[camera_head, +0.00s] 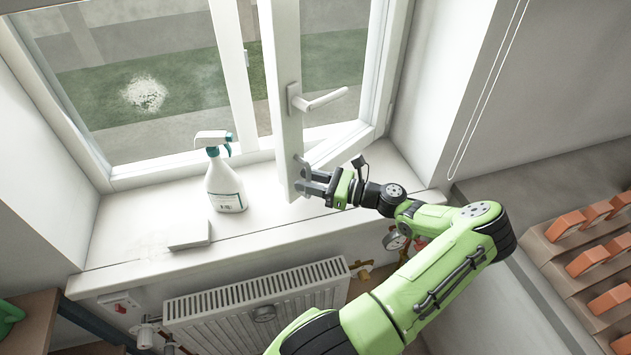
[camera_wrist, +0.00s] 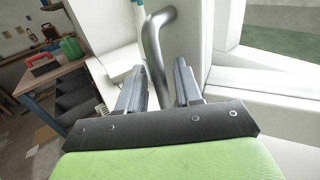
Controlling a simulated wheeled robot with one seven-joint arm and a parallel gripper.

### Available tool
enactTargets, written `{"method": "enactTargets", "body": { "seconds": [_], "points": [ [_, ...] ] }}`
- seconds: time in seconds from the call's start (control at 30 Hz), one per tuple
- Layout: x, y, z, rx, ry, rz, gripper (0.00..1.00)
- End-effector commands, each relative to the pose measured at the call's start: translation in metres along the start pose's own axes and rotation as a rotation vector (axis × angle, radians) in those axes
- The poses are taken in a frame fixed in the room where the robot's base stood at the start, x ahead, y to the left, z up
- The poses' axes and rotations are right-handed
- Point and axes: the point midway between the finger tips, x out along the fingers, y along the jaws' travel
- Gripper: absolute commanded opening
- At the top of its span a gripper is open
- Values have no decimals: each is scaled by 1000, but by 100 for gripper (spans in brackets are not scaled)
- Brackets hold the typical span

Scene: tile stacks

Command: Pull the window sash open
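The window sash (camera_head: 283,90) is the right-hand casement and stands partly swung into the room. Its white stile also fills the upper middle of the wrist view (camera_wrist: 196,35). A grey lever handle (camera_head: 322,101) sits on the stile and points right in the head view. In the wrist view the bent handle bar (camera_wrist: 153,48) shows beyond and between my fingers. My gripper (camera_head: 308,182) is at the stile's lower part, below the handle. Its two fingers are apart in the wrist view (camera_wrist: 160,88). Whether they touch the stile cannot be told.
A white spray bottle (camera_head: 224,182) stands on the sill (camera_head: 255,218), left of the sash. A small pale block (camera_head: 189,234) lies near the sill's front left. A radiator (camera_head: 256,300) is below. Tile stacks (camera_head: 590,260) are at right. A wooden bench (camera_wrist: 50,80) shows in the wrist view.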

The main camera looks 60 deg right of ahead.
Motion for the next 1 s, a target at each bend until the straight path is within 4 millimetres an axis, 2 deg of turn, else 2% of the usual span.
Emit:
{"method": "enactTargets", "body": {
  "seconds": [0.17,0.4,0.6,0.73,1.0],
  "points": [
    [-30,-1,0,-2,2,-7,35],
    [-100,-1,-1,-2,1,-9,35],
    [-144,-1,-1,-1,-1,-5,35],
    [-155,0,-1,0,1,-2,35],
    [-157,0,0,0,1,-1,35]
  ]
}}
